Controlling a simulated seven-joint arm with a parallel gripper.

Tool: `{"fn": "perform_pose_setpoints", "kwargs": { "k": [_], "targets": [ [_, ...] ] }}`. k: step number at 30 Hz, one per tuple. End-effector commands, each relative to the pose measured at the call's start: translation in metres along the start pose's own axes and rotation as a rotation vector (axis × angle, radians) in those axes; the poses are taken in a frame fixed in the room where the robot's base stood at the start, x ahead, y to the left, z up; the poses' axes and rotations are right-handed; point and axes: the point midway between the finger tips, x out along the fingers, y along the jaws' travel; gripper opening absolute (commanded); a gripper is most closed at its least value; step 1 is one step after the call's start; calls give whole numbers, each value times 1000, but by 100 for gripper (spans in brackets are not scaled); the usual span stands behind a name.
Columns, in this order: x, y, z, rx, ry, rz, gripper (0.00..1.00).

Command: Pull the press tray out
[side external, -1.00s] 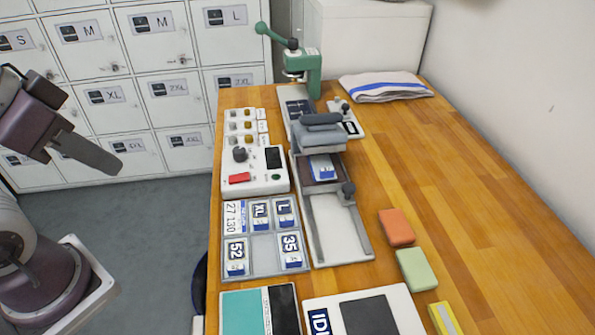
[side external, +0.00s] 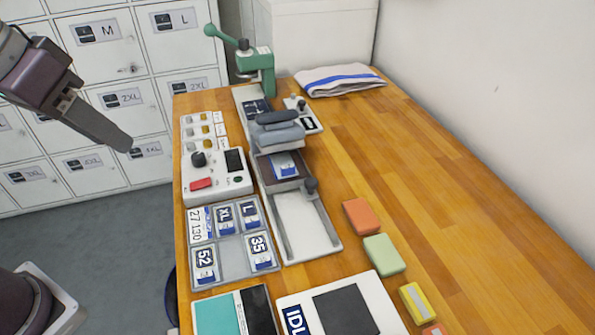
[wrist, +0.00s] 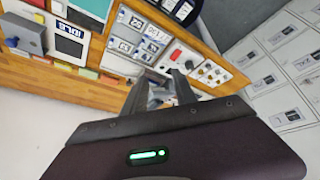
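The press (side external: 278,133) is a grey block with a handle on a pale base on the wooden table. Its dark press tray (side external: 268,168) sits at the front of the block, with a blue-and-white tag (side external: 285,165) on it. A dark knob (side external: 311,186) stands at the tray's front right corner. Pale rails (side external: 300,222) run forward, bare in front of the tray. My gripper (side external: 128,147) hangs left of the table, clear of the press. In the wrist view its two fingers (wrist: 162,94) stand apart with nothing between them. I cannot make out the tray in the wrist view.
A control box (side external: 216,172) with a red button and a tag holder (side external: 233,246) lie between my gripper and the press. A green lever press (side external: 258,68) stands behind. Coloured blocks (side external: 361,216) lie to the right.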

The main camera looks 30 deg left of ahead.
Motion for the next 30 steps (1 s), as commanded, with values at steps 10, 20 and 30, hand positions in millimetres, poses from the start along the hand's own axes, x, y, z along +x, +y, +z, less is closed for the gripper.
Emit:
{"fn": "perform_pose_setpoints", "kwargs": {
  "k": [10,20,30],
  "targets": [
    [182,138,-123,9,-70,-44,33],
    [252,170,-120,33,-58,-70,33],
    [298,167,-118,33,-56,-68,33]
  ]
}}
